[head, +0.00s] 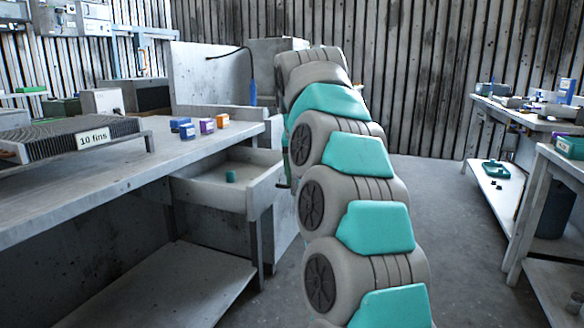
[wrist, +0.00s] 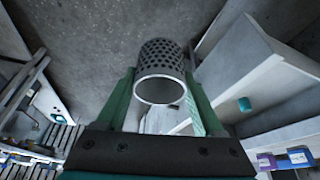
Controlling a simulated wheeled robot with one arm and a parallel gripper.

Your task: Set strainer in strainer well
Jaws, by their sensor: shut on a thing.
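The strainer (wrist: 162,60) is a dark grey perforated cylinder with a pale open rim, seen in the wrist view. My gripper (wrist: 160,76) has its two green fingers on either side of the strainer and is shut on it. The strainer is held in the air, with its open rim toward the wrist camera. In the head view my arm hides the strainer and nearly all of the gripper. I cannot make out the strainer well in either view.
An open drawer (head: 212,194) under the left workbench (head: 150,166) holds a small teal object (head: 230,176). Several small coloured boxes (head: 207,126) and a finned block (head: 60,142) stand on that bench. Another cluttered bench (head: 520,114) is at right. The floor (head: 450,215) between is clear.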

